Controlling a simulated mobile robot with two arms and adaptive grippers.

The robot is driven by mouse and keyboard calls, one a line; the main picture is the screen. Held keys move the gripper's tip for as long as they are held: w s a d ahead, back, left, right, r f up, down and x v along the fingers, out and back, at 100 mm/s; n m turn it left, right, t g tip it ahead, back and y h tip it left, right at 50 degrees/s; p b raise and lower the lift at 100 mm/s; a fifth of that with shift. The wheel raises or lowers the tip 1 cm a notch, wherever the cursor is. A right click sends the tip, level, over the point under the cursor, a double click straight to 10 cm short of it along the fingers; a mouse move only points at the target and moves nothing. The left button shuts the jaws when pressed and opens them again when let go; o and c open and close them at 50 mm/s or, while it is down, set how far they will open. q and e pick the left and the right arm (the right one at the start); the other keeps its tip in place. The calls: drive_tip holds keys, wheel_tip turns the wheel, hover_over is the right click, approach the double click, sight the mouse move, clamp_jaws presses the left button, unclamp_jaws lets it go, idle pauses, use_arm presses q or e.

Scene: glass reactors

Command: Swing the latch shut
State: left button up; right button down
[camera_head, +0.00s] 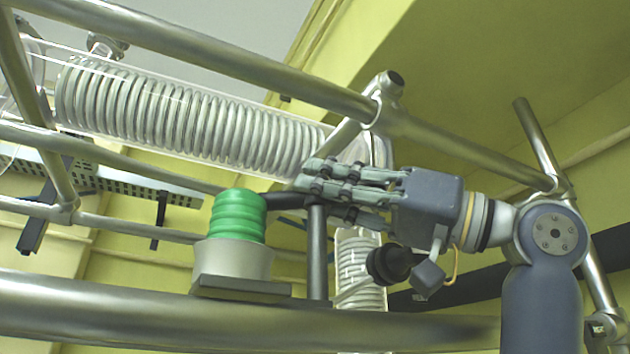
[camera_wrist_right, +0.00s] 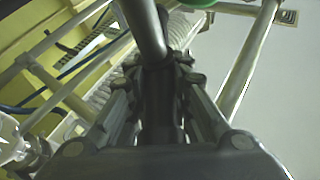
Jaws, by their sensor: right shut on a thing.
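A dark latch bar (camera_head: 284,200) runs from beside a green ribbed cap (camera_head: 238,216) to the right, into my right gripper. A dark upright post (camera_head: 317,262) stands just below the fingers. My right gripper (camera_head: 312,184) comes in from the right and is shut on the latch bar, its fingers hiding the bar's end. In the right wrist view, a grey bar (camera_wrist_right: 146,32) runs in between the fingers of the same gripper (camera_wrist_right: 158,68). I cannot tell how far the latch is swung. My left gripper is not in view.
The green cap sits on a pale round base (camera_head: 232,262) above a thick metal rail (camera_head: 150,316). A coiled glass condenser (camera_head: 190,118) lies behind the gripper. Metal frame tubes (camera_head: 235,62) cross above and beside my right arm, leaving little room.

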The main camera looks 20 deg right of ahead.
drive_tip(key=shift+d+r, duration=0.1)
drive_tip(key=c, duration=1.4)
unclamp_jaws()
drive_tip(key=shift+c, duration=0.2)
drive_tip(key=shift+s+d, duration=0.1)
drive_tip(key=v, duration=1.2)
